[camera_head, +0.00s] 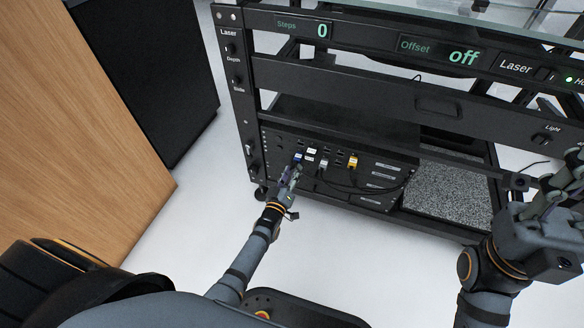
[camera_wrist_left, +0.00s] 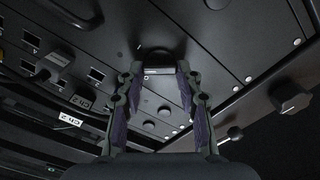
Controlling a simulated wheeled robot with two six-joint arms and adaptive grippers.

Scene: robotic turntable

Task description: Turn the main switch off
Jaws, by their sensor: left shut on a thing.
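A dark rounded switch knob (camera_wrist_left: 157,58) projects from the black lower panel (camera_wrist_left: 215,40) in the left wrist view. A small pale strip lies just below it, its print too small to read. My left gripper (camera_wrist_left: 159,72) has its two fingertips on either side of the knob and is shut on it. In the head view my left gripper (camera_head: 293,172) is at the lower left of the rack's front panel and hides the knob there. My right gripper (camera_head: 560,190) is at the right edge, partly cut off, away from the panel; its opening is unclear.
Cables and plugs, one yellow (camera_head: 353,161), fill the panel right of my left gripper. The rack (camera_head: 240,95) has an upper control bar reading Steps 0 and Offset off. A wooden panel (camera_head: 80,130) stands at the left. White floor (camera_head: 190,215) is clear between.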

